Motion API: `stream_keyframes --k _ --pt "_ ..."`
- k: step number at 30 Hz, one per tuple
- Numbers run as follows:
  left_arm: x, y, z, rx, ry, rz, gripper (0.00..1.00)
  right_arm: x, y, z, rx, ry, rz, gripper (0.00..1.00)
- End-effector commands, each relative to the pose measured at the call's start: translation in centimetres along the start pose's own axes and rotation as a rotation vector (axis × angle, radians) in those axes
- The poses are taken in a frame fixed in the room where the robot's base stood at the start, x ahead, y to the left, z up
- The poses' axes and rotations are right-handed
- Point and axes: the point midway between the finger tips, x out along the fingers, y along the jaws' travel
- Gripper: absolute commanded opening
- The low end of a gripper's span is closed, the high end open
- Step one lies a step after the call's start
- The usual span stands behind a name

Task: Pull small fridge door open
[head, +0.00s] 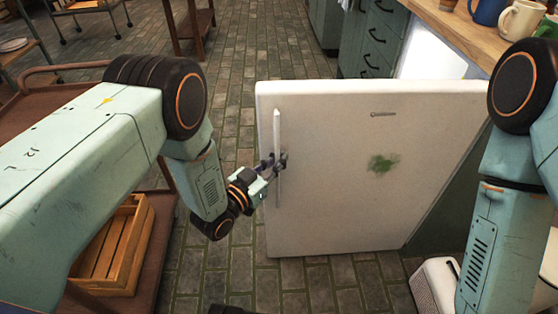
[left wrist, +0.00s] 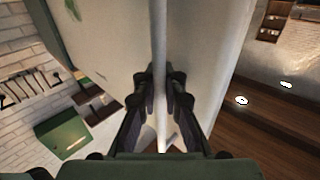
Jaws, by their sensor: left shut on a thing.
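The small white fridge door (head: 335,150) stands in the middle of the head view, swung out from the counter. A green smudge marks its front. Its slim vertical handle (head: 277,130) runs near the left edge. My left gripper (head: 277,162) is shut around the handle at mid-height. In the left wrist view the handle (left wrist: 159,45) passes between the two fingers (left wrist: 160,105). A bright area, apparently the lit fridge interior (head: 432,61), shows behind the door's top edge. The door hides most of the inside. My right arm shows at the right, but its gripper is out of view.
A wooden counter (head: 450,30) with mugs (head: 520,20) and green drawers (head: 375,40) stands behind and right of the door. A brown cart (head: 60,120) with a wooden crate (head: 112,245) stands at the left.

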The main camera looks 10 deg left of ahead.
Motion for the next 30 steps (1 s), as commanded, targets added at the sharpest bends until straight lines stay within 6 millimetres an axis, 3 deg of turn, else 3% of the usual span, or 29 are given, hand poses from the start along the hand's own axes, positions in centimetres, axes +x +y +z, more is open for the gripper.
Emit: stream_keyframes --k 5,6,15,25,30 --pt "-0.3 -0.5 0.2 -0.002 -0.004 -0.018 0.00 0.0 0.0 0.0 0.000 0.000 0.000 0.40" --pt "-0.3 -0.5 0.2 -0.002 -0.004 -0.018 0.08 0.0 0.0 0.0 0.000 0.000 0.000 0.40" --pt "-0.3 -0.2 0.1 -0.002 -0.003 -0.012 0.33 0.0 0.0 0.0 0.000 0.000 0.000 0.40" --pt "-0.5 -0.1 0.1 -0.001 -0.001 -0.008 0.33 0.0 0.0 0.0 0.000 0.000 0.000 0.40" --pt "-2.3 -0.2 0.1 -0.003 -0.004 -0.011 0.33 0.0 0.0 0.0 0.000 0.000 0.000 0.40"
